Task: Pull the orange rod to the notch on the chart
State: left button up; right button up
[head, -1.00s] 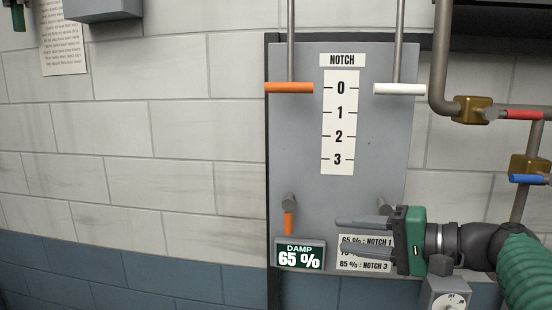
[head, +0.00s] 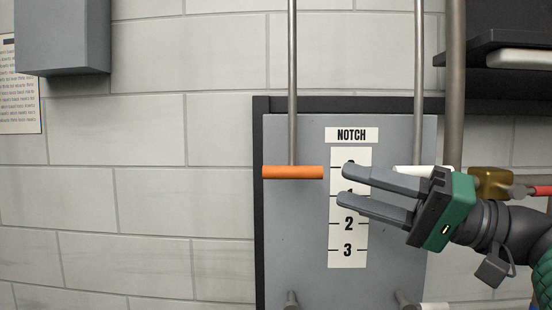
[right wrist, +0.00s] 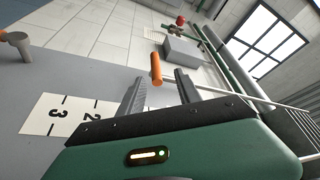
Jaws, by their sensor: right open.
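The orange rod (head: 292,172) is a horizontal handle at the foot of a thin vertical bar, level with the top mark of the notch scale (head: 349,250). My right gripper (head: 343,185) is open and empty, its fingers pointing left over the scale's upper part, hiding much of the 0 and 1. The fingertips are a short way right of the orange rod and apart from it. In the right wrist view the orange rod (right wrist: 157,68) shows between the two fingers (right wrist: 158,84), near their tips. The percent chart is out of view. My left gripper is not in view.
A white handle (head: 411,169) on a second bar is partly hidden behind my right gripper. Two pegs stick out low on the grey panel (head: 300,240). A grey box (head: 62,38) hangs on the wall at upper left. Brass valve and pipes stand at right.

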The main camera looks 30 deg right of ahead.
aim_at(273, 170)
jog(key=p+x, duration=0.1)
jog(key=x, duration=0.3)
jog(key=w+d+p+x, duration=0.1)
jog(key=p+x, duration=0.1)
jog(key=x, duration=0.3)
jog(key=f+p+x, duration=0.1)
jog(key=p+x, duration=0.1)
jog(key=x, duration=0.2)
jog(key=shift+w, duration=0.45)
jog(key=shift+s+r, duration=0.2)
jog(key=shift+s, duration=0.45)
jog(key=shift+s+a, duration=0.2)
jog(key=shift+s, duration=0.1)
jog(key=shift+c, duration=0.2)
jog(key=shift+w+a+f, duration=0.1)
jog(key=shift+w+a, duration=0.05)
jog(key=shift+w, duration=0.35)
jog(key=c, duration=0.5)
jog(key=shift+w, duration=0.1)
jog(key=shift+c, duration=1)
grip_shut()
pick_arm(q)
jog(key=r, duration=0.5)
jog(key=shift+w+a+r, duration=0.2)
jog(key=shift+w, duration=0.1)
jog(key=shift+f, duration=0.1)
